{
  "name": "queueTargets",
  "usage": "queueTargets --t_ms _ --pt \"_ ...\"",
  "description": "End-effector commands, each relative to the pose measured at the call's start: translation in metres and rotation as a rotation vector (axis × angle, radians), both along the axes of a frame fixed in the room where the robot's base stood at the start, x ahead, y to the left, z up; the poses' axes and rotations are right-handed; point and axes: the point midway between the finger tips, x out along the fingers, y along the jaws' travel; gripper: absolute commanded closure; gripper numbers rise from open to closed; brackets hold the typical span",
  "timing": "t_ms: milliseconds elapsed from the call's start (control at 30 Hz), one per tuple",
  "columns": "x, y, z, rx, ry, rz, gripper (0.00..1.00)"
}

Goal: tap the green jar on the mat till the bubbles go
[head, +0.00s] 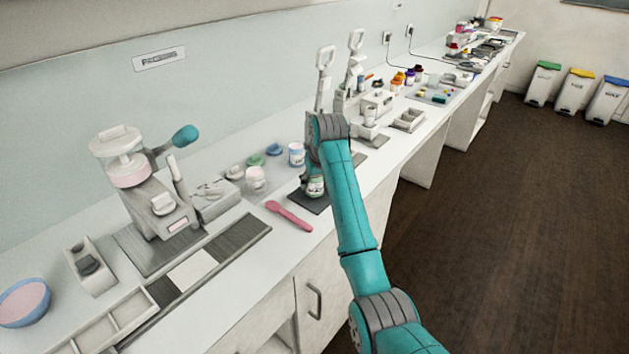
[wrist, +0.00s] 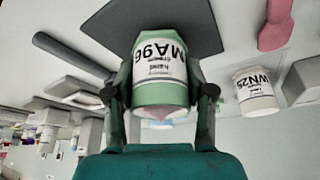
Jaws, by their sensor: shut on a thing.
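The green jar (wrist: 160,72), with a white label reading MA96, is between the two fingers of my gripper (wrist: 160,90) in the wrist view. The fingers are shut on its sides. The wrist picture is upside down, and the jar looks upright. The dark grey mat (wrist: 180,28) lies under and behind it. In the head view the jar (head: 314,188) is over the mat (head: 318,204), partly hidden by my arm and gripper (head: 313,178). I cannot tell whether its base touches the mat. Bubbles cannot be made out.
A pink spatula (head: 288,214) lies left of the mat. A white jar (head: 256,179), a blue-labelled jar (head: 297,154) and green (head: 255,160) and blue (head: 274,150) round pieces stand behind it. A mill with a teal handle (head: 185,136) is at left. Lever presses (head: 354,70) stand beyond.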

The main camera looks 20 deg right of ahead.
Motion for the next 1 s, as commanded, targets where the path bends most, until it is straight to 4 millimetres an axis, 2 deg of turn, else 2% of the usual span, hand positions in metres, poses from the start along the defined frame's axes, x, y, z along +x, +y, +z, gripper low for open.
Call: queueTargets --t_ms 200,467,567,767,800,900,933,1000 --pt "0.000 0.000 0.016 0.000 -0.001 0.000 0.90" --pt "0.000 0.000 0.016 0.000 0.000 0.000 0.90" --pt "0.000 0.000 0.012 0.000 0.002 0.000 0.90" --pt "-0.001 0.000 -0.011 0.000 0.002 0.000 0.90" --pt "0.000 0.000 -0.011 0.000 -0.001 0.000 0.97" --pt "0.000 0.000 -0.011 0.000 0.000 0.000 0.97" --pt "0.000 0.000 -0.011 0.000 0.000 0.000 0.39" --pt "0.000 0.000 -0.011 0.000 0.000 0.000 0.22"
